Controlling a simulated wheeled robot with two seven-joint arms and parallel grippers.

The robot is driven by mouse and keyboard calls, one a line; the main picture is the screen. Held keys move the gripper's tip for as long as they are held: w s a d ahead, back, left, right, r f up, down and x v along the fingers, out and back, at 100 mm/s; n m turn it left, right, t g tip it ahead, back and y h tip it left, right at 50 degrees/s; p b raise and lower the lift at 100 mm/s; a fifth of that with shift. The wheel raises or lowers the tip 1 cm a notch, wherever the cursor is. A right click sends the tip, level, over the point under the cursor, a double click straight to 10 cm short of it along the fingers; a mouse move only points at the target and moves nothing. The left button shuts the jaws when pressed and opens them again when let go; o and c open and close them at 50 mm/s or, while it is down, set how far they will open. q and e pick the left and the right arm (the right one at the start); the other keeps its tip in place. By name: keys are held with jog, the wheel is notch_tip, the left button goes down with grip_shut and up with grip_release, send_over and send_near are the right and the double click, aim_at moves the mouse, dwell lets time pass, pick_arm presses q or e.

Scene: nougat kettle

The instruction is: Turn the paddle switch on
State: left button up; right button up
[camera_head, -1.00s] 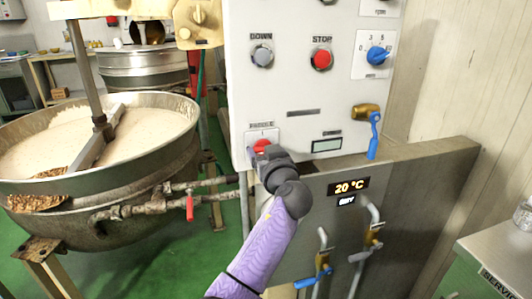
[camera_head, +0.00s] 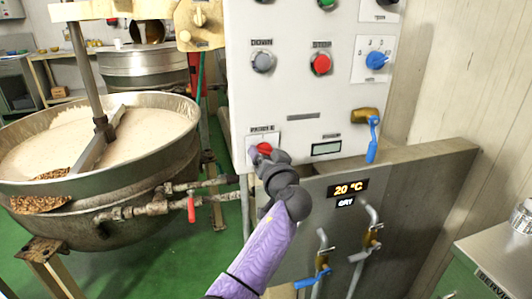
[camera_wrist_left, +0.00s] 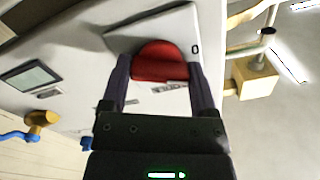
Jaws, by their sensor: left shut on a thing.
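The paddle switch is a red knob (camera_head: 264,149) on a white plate (camera_head: 254,137) at the lower left of the white control panel. In the left wrist view the red knob (camera_wrist_left: 160,62) sits between the two dark fingers of my left gripper (camera_wrist_left: 160,82). In the head view my left gripper (camera_head: 267,158) reaches up to the knob from below and hides part of it. The fingers are shut on the knob. My right gripper is not in view.
Above on the panel are a grey DOWN button (camera_head: 263,61), a red STOP button (camera_head: 320,63) and a blue selector (camera_head: 376,59). A blue-handled valve (camera_head: 373,138) juts out at the right. A large kettle (camera_head: 60,215) stands at the left.

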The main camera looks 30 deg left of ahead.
pick_arm(q)
jog(key=m+p, duration=0.1)
jog(key=m, duration=0.1)
jog(key=shift+m, duration=0.4)
jog(key=m+p, duration=0.2)
jog(key=m, duration=0.2)
jog(key=m+p, duration=0.1)
jog(key=m, duration=0.2)
jog(key=shift+m+p, duration=0.5)
jog(key=shift+m, duration=0.8)
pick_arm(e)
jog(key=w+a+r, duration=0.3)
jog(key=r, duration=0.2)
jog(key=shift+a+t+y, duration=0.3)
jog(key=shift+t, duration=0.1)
pick_arm(q)
jog(key=shift+f, duration=0.1)
jog(key=shift+m, duration=0.3)
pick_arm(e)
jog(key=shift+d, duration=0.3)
